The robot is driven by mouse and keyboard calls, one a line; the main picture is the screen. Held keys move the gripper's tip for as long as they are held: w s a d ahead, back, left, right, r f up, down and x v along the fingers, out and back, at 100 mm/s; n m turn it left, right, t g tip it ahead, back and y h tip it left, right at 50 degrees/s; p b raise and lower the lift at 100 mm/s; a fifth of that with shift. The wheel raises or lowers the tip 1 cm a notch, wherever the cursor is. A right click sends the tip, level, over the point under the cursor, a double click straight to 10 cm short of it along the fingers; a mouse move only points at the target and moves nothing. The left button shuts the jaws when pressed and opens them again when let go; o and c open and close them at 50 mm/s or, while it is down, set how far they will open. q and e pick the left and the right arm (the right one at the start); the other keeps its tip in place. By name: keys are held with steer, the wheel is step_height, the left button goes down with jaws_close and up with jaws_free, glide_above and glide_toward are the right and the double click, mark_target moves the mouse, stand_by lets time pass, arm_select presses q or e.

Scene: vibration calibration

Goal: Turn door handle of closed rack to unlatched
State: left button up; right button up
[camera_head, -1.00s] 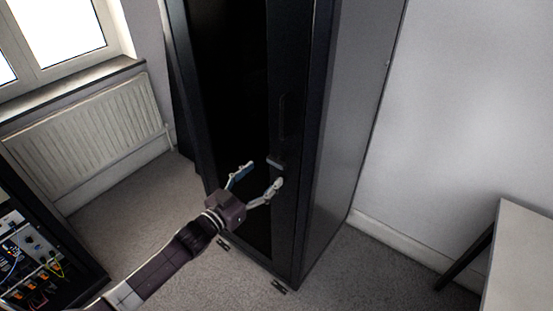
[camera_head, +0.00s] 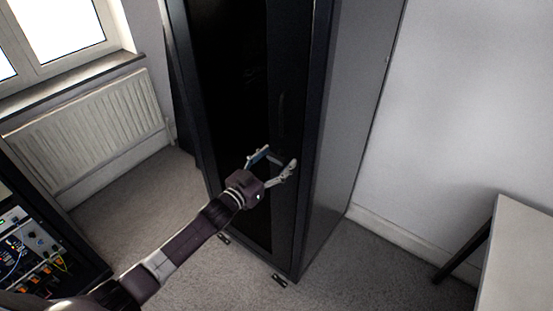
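The closed rack (camera_head: 340,130) is a tall black cabinet in the middle of the head view, with a dark glass front door (camera_head: 228,80). The door handle (camera_head: 283,108) is a dark vertical piece on the door's right frame; its lower end is around my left gripper's fingers and hard to make out. My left gripper (camera_head: 277,158) is in front of the door at the handle's lower end. Its two fingers are spread apart, one on each side of that end. I cannot tell whether they touch it. My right gripper is not in view.
An open rack with cables and modules (camera_head: 32,245) stands at the lower left. A radiator (camera_head: 95,125) is under the window at the left. A table (camera_head: 520,255) is at the lower right. Grey carpet (camera_head: 350,270) is free around the rack's foot.

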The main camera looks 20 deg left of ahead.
arm_select(q)
steer(key=c, duration=1)
steer(key=shift+c, duration=0.2)
steer(key=shift+m, duration=0.3)
steer(key=m+b, duration=0.1)
steer(key=m, duration=0.2)
steer(key=shift+f+m, duration=0.1)
steer(key=shift+m, duration=0.2)
steer(key=m+b, duration=0.2)
steer(key=m, duration=0.2)
steer(key=shift+m, duration=0.3)
steer(key=m+b, duration=0.1)
steer(key=m, duration=0.3)
steer(key=shift+b, duration=0.35)
steer(key=shift+m+b, duration=0.7)
steer(key=shift+m, duration=1.8)
